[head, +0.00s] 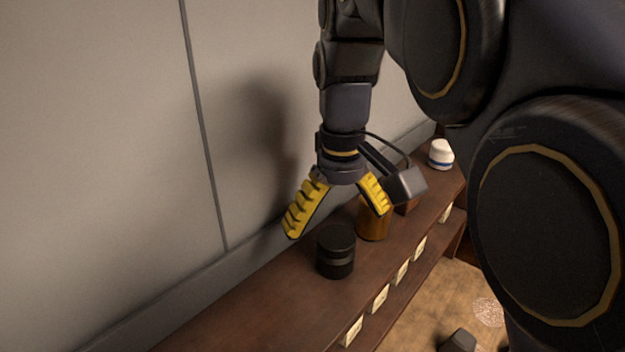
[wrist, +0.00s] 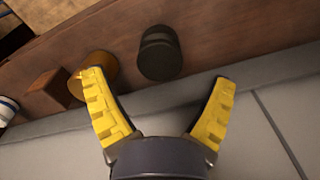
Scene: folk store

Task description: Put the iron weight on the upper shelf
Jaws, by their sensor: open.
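A dark, near-black cylinder with a groove around it, which looks like the iron weight (head: 336,254), stands upright on a brown wooden shelf (head: 240,322). It also shows in the wrist view (wrist: 159,56), in front of the gap between the fingers. My gripper (head: 336,224) has yellow ribbed fingers spread wide and empty. In the head view it hangs above and behind the weight, toward the wall. The wrist view shows the fingers (wrist: 157,76) apart from the weight. I cannot tell whether this board is the upper shelf.
An amber-brown round jar (head: 373,222) stands close beside the weight, with a brown wooden block (wrist: 48,88) beyond it. A white jar with a blue band (head: 441,154) is farther along. Pale labels (head: 380,298) line the front edge. A grey wall (head: 110,150) runs behind. The near shelf end is clear.

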